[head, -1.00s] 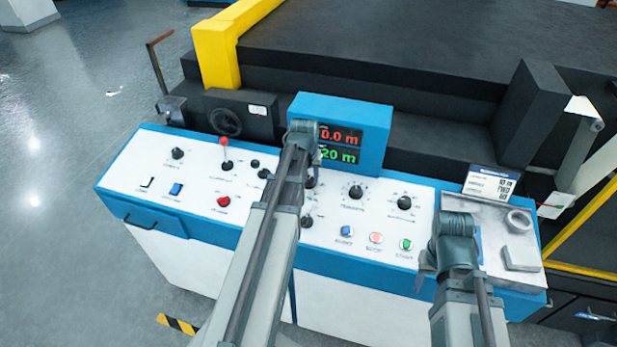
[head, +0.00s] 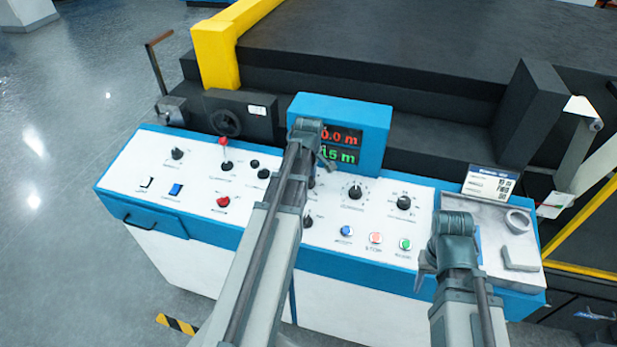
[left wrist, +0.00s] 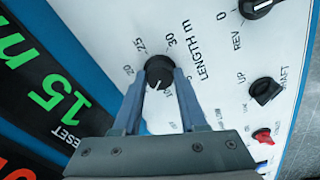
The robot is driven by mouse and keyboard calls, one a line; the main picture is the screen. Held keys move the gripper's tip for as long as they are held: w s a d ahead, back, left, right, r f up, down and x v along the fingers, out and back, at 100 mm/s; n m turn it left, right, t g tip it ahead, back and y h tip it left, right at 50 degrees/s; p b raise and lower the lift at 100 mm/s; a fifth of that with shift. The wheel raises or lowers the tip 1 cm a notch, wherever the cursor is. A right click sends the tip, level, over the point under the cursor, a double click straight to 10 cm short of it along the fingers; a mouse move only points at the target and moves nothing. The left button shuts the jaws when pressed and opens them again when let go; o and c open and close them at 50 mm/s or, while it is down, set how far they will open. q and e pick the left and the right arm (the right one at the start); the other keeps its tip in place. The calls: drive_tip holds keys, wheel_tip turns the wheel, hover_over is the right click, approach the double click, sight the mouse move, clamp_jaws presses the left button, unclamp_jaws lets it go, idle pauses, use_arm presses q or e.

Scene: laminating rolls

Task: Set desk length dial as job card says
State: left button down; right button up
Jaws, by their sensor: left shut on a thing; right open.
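The length dial (left wrist: 158,68) is a round black knob on the white desk panel, with printed numbers around it and "LENGTH m" beside it. My left gripper (left wrist: 162,82) is shut on it, one finger on each side. In the head view my left arm mostly hides this dial. The preset display (left wrist: 62,100) reads a green 15 m in the left wrist view; in the head view the arm hides part of that display (head: 347,156). The job card (head: 490,183) stands at the desk's right end, its print too small to read. My right gripper (head: 424,270) is open and empty over the desk's right front.
Other black knobs (head: 355,191) (head: 404,203) sit close to the length dial. Blue, red and green buttons (head: 376,238) line the front. A red-topped lever (head: 225,150) stands at left. A grey tray (head: 490,215) holds a ring and a small block.

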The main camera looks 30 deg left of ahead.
use_arm(q)
drive_tip(key=n, duration=0.4)
drive_tip(key=shift+n, duration=1.8)
drive_tip(key=shift+c, duration=2.2)
unclamp_jaws()
drive_tip(key=shift+w, duration=0.1)
wheel_tip(320, 180, up, 14)
drive_tip(key=s+d+p, duration=0.1)
drive_tip(key=s+p, duration=0.1)
drive_tip(key=p, duration=1.1)
drive_tip(key=shift+f+p, duration=0.2)
drive_tip(key=shift+p, duration=0.2)
